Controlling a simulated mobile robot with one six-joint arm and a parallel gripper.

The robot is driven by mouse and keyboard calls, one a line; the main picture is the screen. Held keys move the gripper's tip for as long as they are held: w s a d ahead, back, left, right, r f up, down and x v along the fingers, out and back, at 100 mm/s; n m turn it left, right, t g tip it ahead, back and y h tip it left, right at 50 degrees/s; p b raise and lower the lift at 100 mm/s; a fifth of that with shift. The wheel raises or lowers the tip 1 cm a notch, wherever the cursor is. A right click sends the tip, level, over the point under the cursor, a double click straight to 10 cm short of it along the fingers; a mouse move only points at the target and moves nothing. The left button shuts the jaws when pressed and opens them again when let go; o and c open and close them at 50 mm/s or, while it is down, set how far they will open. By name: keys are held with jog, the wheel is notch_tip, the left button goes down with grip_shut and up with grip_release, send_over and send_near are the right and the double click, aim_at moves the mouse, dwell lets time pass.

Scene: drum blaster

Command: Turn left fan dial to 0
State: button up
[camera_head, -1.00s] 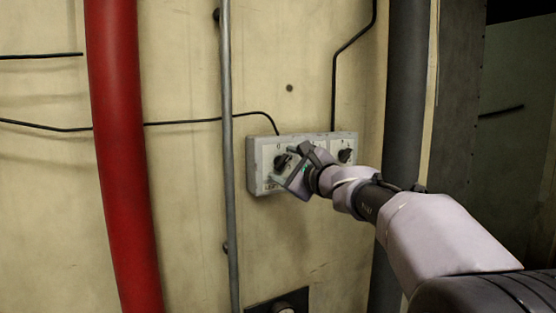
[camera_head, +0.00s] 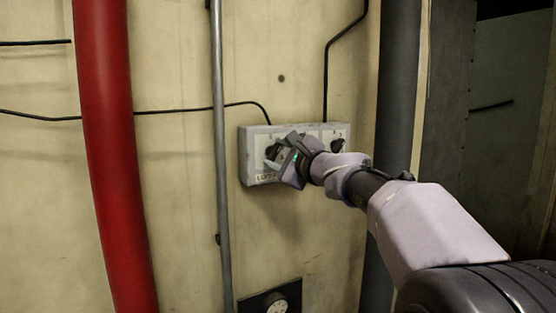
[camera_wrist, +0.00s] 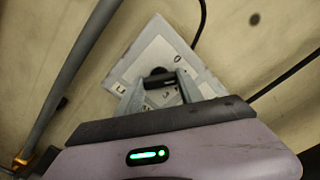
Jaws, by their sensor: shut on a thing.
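A grey control box (camera_head: 253,134) is fixed to the wall and carries two black dials. The left fan dial (camera_head: 272,152) is on its left half and also shows in the wrist view (camera_wrist: 157,79). My gripper (camera_head: 280,155) is shut on this dial, with its fingers on either side of the knob in the wrist view (camera_wrist: 168,85). A "0" mark shows on the plate in the wrist view, and part of the scale is hidden by my fingers. The right dial (camera_head: 337,145) is untouched, just beyond my wrist.
A thin grey pipe (camera_head: 219,160) runs vertically left of the box, and a thick red pipe (camera_head: 107,150) stands further left. A dark pipe (camera_head: 397,90) stands to the right. Black cables enter the box from above. A round dial (camera_head: 279,304) on a dark plate sits below.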

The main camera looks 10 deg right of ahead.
jog(key=n+b, duration=0.3)
jog(key=shift+f, duration=0.2)
jog(key=shift+r+n+b, duration=0.15)
jog(key=shift+n+b, duration=1.4)
jog(key=shift+n, duration=0.15)
jog(key=shift+r, duration=0.1)
jog(key=o, duration=1.4)
jog(key=b+v, duration=0.5)
jog(key=v, duration=1.2)
jog(key=shift+s, duration=0.2)
